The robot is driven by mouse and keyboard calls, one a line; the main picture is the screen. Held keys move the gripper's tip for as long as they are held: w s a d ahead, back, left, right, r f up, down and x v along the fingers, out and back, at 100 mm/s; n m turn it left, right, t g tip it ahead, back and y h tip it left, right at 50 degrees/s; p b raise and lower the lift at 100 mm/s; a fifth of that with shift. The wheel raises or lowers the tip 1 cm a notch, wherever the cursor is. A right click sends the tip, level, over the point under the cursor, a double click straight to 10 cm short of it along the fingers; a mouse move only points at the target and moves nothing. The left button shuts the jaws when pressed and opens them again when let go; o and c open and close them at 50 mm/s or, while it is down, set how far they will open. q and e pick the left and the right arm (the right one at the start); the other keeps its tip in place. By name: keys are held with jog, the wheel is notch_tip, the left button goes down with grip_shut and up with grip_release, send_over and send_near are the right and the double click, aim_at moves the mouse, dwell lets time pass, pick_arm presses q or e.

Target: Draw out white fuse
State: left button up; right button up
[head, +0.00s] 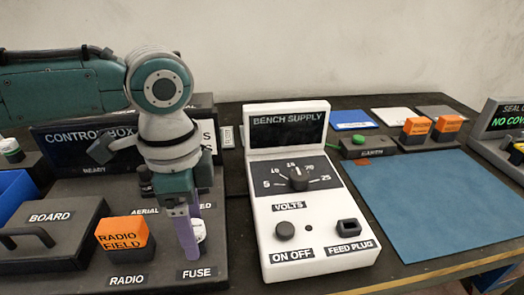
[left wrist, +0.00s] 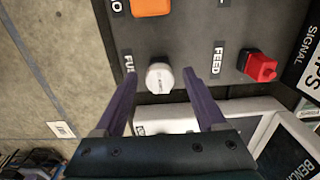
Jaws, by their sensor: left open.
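The white fuse (left wrist: 160,78) is a round white knob with a slot, set in the dark control box panel beside the FUSE label. In the left wrist view it shows between the tips of my left gripper's (left wrist: 159,77) two purple fingers, which stand apart on either side of it. In the head view the white fuse (head: 201,229) is partly hidden behind the purple fingers of my left gripper (head: 188,240), which points down above the FUSE label. Whether the fingers touch the fuse I cannot tell. My right gripper is in neither view.
An orange RADIO FIELD block (head: 124,234) stands left of the fuse. The white bench supply (head: 311,227) is close on the right. A red plug (left wrist: 262,67) sits by the FEED label. The blue mat (head: 440,205) is bare.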

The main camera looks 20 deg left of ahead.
pick_arm(q)
jog(key=shift+p, duration=0.35)
grip_shut()
dwell(0.7)
jog(key=shift+r, duration=0.15)
dwell(0.3)
jog(key=shift+r+p, duration=2.9)
jog(key=shift+p, duration=0.4)
